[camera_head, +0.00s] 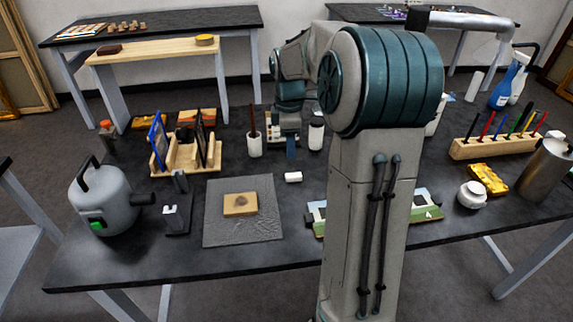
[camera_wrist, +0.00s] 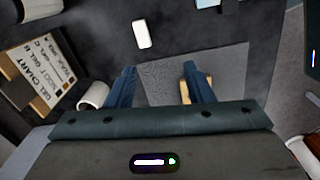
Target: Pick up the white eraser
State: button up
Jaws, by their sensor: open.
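The white eraser (camera_head: 293,177) is a small pale block lying on the dark table, to the right of the grey mat's far corner. In the wrist view the eraser (camera_wrist: 141,34) lies beyond my fingertips, slightly left of centre, with nothing touching it. My gripper (camera_head: 290,152) is above the table, behind the eraser in the head view. Its two blue fingers (camera_wrist: 160,69) are apart with nothing held between them. My arm hides part of the table in the head view.
A grey mat (camera_head: 218,228) bears a wooden block (camera_head: 240,204). A white cup (camera_head: 254,146) with sticks stands left of my gripper; a wooden rack (camera_head: 186,160) is farther left. A green-and-white panel (camera_head: 426,205) lies partly behind my arm. The table immediately around the eraser is clear.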

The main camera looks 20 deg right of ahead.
jog(key=w+d+n, duration=0.1)
jog(key=w+d, duration=0.1)
jog(key=d, duration=0.1)
send_over(296, 175)
jog(key=shift+n, duration=0.3)
jog(key=f, duration=0.8)
jog(key=shift+s+f+p, duration=0.2)
jog(key=shift+f+p, duration=0.1)
jog(key=shift+f, duration=0.1)
jog(key=shift+w+d+f+p, duration=0.1)
jog(key=shift+w+f+p, duration=0.1)
jog(key=shift+f, duration=1.1)
jog(key=shift+w+f+p, duration=0.1)
jog(key=shift+f+p, duration=0.05)
jog(key=shift+f, duration=1.1)
grip_shut()
